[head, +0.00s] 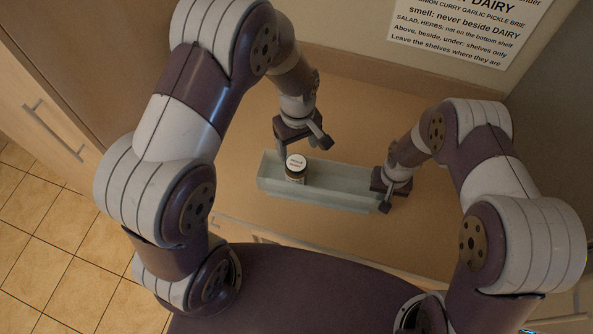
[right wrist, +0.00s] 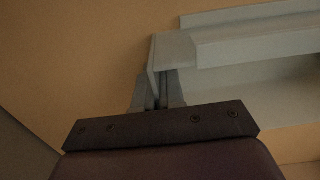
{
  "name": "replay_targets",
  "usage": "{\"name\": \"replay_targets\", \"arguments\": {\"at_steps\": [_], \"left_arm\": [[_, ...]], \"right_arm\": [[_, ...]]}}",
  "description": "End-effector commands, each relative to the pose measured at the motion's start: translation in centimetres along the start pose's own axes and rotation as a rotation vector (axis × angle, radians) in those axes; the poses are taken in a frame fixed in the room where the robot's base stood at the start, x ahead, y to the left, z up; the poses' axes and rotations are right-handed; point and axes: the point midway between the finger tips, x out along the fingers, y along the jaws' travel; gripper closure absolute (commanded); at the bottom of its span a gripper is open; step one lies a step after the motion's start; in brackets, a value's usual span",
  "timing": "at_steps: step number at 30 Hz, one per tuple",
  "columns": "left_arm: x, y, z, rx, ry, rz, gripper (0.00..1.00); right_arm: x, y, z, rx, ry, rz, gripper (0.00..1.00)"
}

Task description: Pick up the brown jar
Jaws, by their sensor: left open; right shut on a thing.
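A small dark brown jar (head: 295,177) with a white, printed lid stands upright in the left end of a long pale grey-green bin (head: 335,196) on the counter. My left gripper (head: 304,146) is open and empty, just above and behind the jar, its fingers pointing down; I cannot tell whether a finger touches it. My right gripper (head: 381,200) is shut on the bin's right end. In the right wrist view the fingers (right wrist: 159,92) close on the bin's end wall (right wrist: 172,50). The jar is not in that view.
The wooden counter (head: 440,215) is bare around the bin. A wall with a printed notice (head: 465,28) stands behind it. A cabinet front with a metal handle (head: 54,132) is at the left, above a tiled floor (head: 50,235).

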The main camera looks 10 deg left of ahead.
Motion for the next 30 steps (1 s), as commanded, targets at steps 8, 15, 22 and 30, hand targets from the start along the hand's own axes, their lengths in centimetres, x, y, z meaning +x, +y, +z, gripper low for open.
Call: {"name": "replay_targets", "arguments": {"at_steps": [8,15,22,30], "left_arm": [[5.2,-0.1,0.0,-0.001,-0.002,-0.002,0.27],[9.3,-0.3,0.0,0.0,-0.002,-0.003,0.27],[10.7,-0.2,-0.1,0.0,0.001,0.001,0.27],[10.7,-0.2,-0.1,0.001,0.001,0.0,0.79]], "right_arm": [[0.0,0.0,-0.1,0.0,0.001,0.0,1.0],[0.0,0.0,0.0,0.0,0.001,0.0,1.0],[0.0,0.0,-0.1,0.0,0.001,0.0,1.0],[0.0,0.0,0.0,0.0,0.001,0.0,1.0]]}}
